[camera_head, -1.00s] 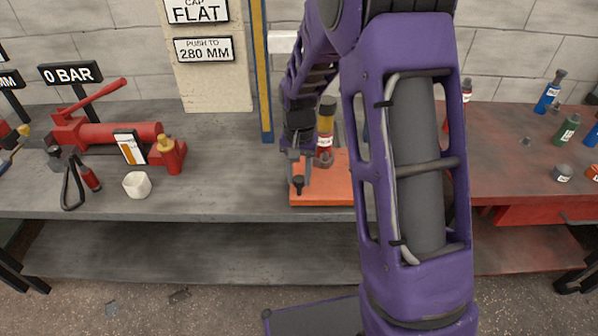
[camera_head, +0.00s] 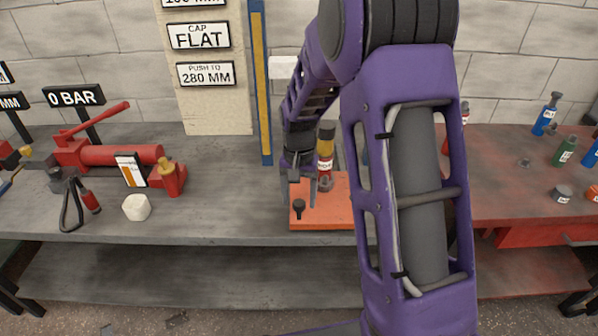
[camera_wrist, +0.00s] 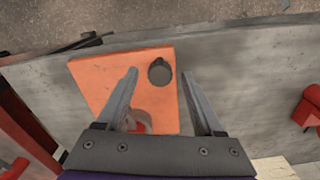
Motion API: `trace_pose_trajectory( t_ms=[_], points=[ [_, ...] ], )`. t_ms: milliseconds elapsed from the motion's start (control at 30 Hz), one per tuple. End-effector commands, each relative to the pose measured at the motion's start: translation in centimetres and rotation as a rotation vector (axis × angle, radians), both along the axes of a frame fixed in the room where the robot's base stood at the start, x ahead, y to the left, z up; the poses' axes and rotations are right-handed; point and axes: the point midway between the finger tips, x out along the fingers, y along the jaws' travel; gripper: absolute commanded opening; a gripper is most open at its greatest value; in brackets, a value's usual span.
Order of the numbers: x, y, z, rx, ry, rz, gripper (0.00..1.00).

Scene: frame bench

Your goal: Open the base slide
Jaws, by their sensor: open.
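An orange base plate (camera_head: 338,214) lies on the grey bench at its front edge, partly hidden by my arm. It also shows in the wrist view (camera_wrist: 96,82). A small dark round knob (camera_head: 299,207) stands at its front left corner, and it shows near the plate's corner in the wrist view (camera_wrist: 159,72). No separate part named as a slide can be told apart. My gripper (camera_head: 299,193) points down over the knob, open and empty. In the wrist view the knob appears between the two fingertips (camera_wrist: 159,74); I cannot tell whether they touch it.
An amber-and-red cylinder (camera_head: 326,152) stands on the plate close behind my gripper. A red hand pump (camera_head: 120,156) and a white cup (camera_head: 136,207) are to the left. Bottles (camera_head: 566,150) stand on the red bench.

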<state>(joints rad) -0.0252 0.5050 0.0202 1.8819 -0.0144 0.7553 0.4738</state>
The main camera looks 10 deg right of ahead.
Motion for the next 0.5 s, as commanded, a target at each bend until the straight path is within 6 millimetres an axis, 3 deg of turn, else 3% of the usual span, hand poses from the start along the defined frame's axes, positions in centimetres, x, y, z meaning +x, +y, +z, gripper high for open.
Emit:
trace_pose_trajectory(
  t_ms=[500],
  points=[
    [0.1, 0.0, 12.1, 0.0, -0.005, 0.001, 0.69]
  ],
)
